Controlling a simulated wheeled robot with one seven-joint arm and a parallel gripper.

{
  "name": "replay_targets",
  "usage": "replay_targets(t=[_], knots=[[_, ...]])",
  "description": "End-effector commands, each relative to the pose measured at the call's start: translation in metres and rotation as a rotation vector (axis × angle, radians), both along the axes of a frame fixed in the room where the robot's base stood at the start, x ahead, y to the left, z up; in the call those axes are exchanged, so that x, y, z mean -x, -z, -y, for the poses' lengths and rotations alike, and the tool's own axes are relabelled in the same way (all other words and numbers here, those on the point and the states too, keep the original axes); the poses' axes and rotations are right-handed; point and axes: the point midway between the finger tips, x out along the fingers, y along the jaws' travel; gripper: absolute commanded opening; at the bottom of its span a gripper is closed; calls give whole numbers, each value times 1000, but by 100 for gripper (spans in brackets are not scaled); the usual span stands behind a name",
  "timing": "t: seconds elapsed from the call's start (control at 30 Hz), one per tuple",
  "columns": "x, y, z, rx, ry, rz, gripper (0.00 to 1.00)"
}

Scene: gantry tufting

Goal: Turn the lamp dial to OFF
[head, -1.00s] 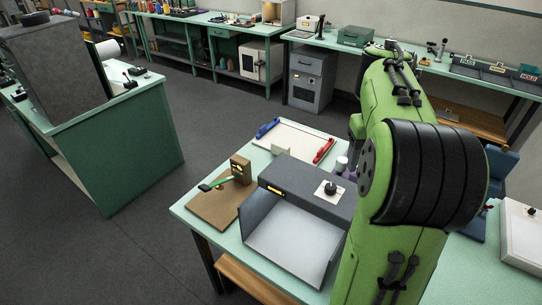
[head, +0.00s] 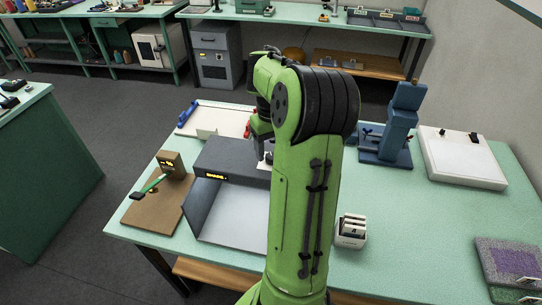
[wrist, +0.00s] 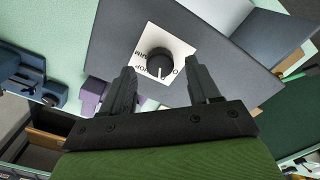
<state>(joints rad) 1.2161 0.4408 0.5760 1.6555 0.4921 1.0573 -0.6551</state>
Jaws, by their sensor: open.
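The lamp dial (wrist: 160,62) is a round black knob with a white pointer mark, on a white plate (wrist: 179,47) with black lettering. In the wrist view the mark points down the picture, towards my gripper's base. The lettering is upside down and partly hidden, so I cannot tell which word the mark meets. My gripper (wrist: 162,70) is open, with one finger on each side of the dial and gaps showing; I see no contact. The plate sits on the dark grey lamp box (head: 230,156).
A brown board (head: 152,208) with a green-handled tool lies left of the box. A white tray (head: 222,121) is behind it. A small white card holder (head: 351,231), a blue press (head: 392,135) and a white panel (head: 460,158) stand to the right.

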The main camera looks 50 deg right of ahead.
Motion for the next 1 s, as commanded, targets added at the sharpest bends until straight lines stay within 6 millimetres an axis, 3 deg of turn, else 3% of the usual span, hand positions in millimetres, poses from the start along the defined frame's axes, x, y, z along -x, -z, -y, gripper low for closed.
replay_targets(t=[0.13, 0.4, 0.77, 1.0], knots=[[0, 17, 0, -1, -1, 0, 61], [0, 19, 0, 0, -1, 1, 61], [0, 19, 0, 1, -1, 0, 7], [0, 18, 0, 1, -17, 0, 5]])
